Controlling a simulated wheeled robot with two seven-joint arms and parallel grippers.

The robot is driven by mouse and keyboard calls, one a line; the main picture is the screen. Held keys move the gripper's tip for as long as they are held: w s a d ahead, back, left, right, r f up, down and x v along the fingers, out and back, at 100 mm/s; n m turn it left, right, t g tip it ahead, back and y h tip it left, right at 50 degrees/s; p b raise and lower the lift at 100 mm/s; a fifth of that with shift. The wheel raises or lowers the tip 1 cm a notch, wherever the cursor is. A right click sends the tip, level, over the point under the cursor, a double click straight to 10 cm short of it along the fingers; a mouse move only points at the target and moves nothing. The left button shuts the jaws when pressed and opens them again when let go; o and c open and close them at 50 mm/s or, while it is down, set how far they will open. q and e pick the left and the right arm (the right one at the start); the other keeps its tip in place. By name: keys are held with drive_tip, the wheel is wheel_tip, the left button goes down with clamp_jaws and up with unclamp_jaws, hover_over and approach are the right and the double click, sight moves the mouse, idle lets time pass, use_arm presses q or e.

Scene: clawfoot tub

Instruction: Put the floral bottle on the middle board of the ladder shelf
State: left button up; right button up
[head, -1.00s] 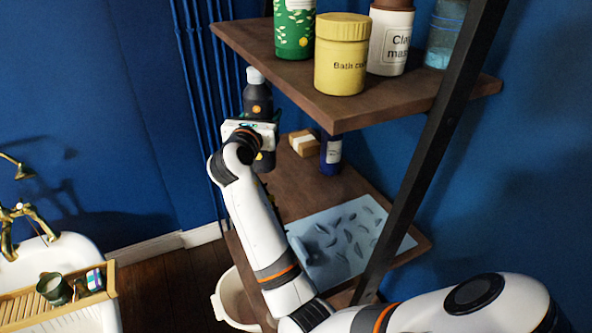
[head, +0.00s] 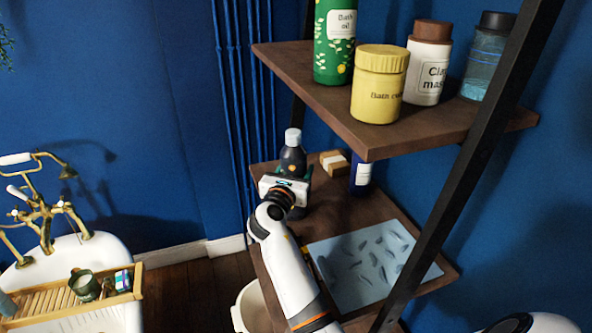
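The floral bottle (head: 293,160) is dark with a pale grey cap and an orange flower spot. It is upright at the far left end of the lower visible board (head: 345,213) of the ladder shelf, which looks like the middle board. My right gripper (head: 293,172) reaches in from the front, with a dark finger close along each side of the bottle; it appears shut on it. The gripper's body hides the bottle's base, so I cannot tell whether it touches the board. My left gripper is not in view.
The board also holds a tan block (head: 333,162), a blue bottle (head: 361,176) and a pale leaf-patterned mat (head: 372,262). The upper board (head: 445,125) holds a green bottle, a yellow jar and other containers. A black shelf upright (head: 470,150) crosses the right side.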

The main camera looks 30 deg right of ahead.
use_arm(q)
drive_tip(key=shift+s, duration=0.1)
use_arm(e)
drive_tip(key=o, duration=1.4)
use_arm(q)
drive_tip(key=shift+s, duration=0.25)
use_arm(e)
drive_tip(key=shift+o, duration=0.2)
drive_tip(key=shift+a, duration=0.1)
use_arm(q)
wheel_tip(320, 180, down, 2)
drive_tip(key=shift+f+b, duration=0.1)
drive_tip(key=shift+b, duration=1)
use_arm(e)
drive_tip(key=v, duration=0.7)
drive_tip(key=shift+s+a+r, duration=0.1)
drive_tip(key=shift+s+a, duration=0.05)
